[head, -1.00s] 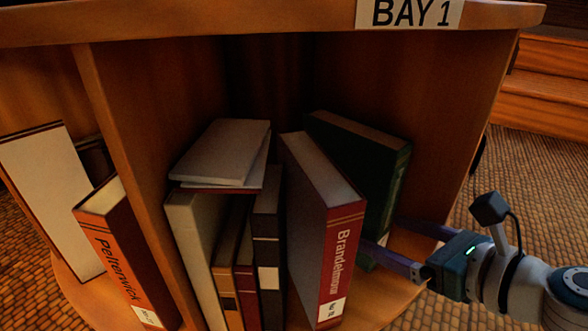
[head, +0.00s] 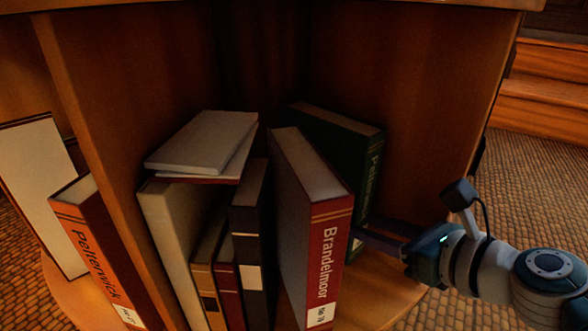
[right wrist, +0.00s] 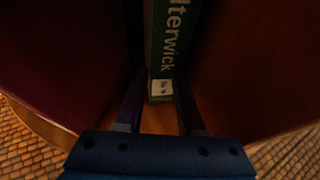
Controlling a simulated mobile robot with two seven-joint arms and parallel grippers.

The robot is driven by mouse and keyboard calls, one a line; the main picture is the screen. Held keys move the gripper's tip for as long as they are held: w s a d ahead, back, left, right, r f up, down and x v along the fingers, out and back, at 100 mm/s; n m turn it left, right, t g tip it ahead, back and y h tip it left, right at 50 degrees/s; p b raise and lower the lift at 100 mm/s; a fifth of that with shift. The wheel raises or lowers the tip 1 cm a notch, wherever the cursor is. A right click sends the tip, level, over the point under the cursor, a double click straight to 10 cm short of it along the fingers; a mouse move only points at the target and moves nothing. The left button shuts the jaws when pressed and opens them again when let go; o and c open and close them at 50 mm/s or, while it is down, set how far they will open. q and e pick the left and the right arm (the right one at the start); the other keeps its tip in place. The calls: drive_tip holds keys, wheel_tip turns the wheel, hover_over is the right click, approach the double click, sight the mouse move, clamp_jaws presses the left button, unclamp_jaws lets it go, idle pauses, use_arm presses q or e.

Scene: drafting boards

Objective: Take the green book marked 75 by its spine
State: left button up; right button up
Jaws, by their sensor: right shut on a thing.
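The dark green book (head: 372,178) stands tilted in the shelf bay, right of the red Brandelmoor book (head: 328,240). Its spine faces outward with pale lettering. In the right wrist view the green spine (right wrist: 163,40) reads "lterwick", with a small white label near its foot; the number is too blurred to read. My right gripper (head: 362,236) reaches in from the right, low on the spine. Its fingers (right wrist: 159,82) are shut on the book's lower spine, one on each side. The red book partly hides the green book's cover. My left gripper is not in view.
Left of the red book stand a black book (head: 250,245) and several others, with pale books (head: 205,142) lying on top. A wooden divider (head: 110,130) separates them from an orange-red Pelterwick book (head: 97,255). The bay's right wall is close to the green book.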

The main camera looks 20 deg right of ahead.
drive_tip(key=shift+a, duration=0.35)
drive_tip(key=c, duration=0.4)
drive_tip(key=shift+s, duration=0.1)
clamp_jaws()
drive_tip(key=shift+d, duration=0.1)
drive_tip(key=shift+r, duration=0.2)
